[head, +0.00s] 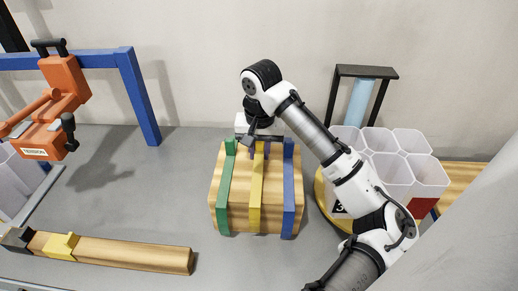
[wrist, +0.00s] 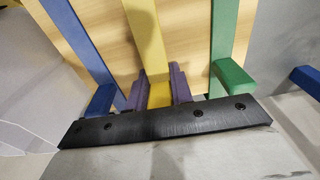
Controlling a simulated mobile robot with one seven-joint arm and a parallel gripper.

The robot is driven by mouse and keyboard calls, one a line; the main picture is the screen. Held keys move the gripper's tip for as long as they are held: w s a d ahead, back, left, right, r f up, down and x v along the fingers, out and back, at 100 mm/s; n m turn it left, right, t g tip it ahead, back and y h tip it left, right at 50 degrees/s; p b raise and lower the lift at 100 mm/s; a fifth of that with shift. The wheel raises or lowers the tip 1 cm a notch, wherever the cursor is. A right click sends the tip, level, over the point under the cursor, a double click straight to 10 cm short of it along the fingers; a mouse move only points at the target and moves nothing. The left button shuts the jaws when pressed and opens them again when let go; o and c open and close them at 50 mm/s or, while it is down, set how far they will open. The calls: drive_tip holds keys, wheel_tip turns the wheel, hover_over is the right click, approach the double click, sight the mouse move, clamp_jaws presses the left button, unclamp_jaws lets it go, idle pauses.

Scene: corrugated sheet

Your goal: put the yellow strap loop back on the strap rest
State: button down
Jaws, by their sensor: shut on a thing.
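The yellow strap loop (head: 256,190) runs over the top and down the front of a wooden block (head: 240,200), between a green strap (head: 227,185) and a blue strap (head: 289,190). My gripper (head: 259,150) is at the back edge of the block, shut on the yellow strap. In the wrist view, the purple fingers of my gripper (wrist: 158,82) stand on both sides of the yellow strap (wrist: 152,40). The strap's far end is hidden behind the black bar there. I cannot tell for certain which thing is the strap rest.
A wooden beam (head: 135,254) with a yellow piece (head: 62,247) lies at the front left. An orange tension tool (head: 55,110) hangs by a blue frame (head: 132,95) at the left. White hexagonal bins (head: 395,165) stand at the right. The grey table between beam and block is clear.

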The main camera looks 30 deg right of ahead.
drive_tip(key=shift+s+a+f+g, duration=0.1)
drive_tip(key=shift+s+f+g, duration=0.15)
drive_tip(key=shift+f, duration=0.65)
drive_tip(key=shift+s+a+f+g, duration=0.15)
drive_tip(key=shift+s+f, duration=0.1)
drive_tip(key=shift+f, duration=0.6)
drive_tip(key=c, duration=1.3)
unclamp_jaws()
drive_tip(key=shift+c, duration=1.1)
drive_tip(key=shift+w+d+r+p, duration=0.15)
drive_tip(key=shift+r+p, duration=0.65)
drive_tip(key=shift+p, duration=0.25)
drive_tip(key=shift+w+d+r+p, duration=0.1)
drive_tip(key=shift+r+p, duration=0.7)
drive_tip(key=shift+p, duration=0.2)
drive_tip(key=shift+o, duration=1.1)
drive_tip(key=shift+r+p, duration=0.25)
drive_tip(key=shift+p, duration=0.05)
drive_tip(key=shift+w+r+p, duration=0.15)
drive_tip(key=shift+r+p, duration=1)
drive_tip(key=shift+r, duration=0.1)
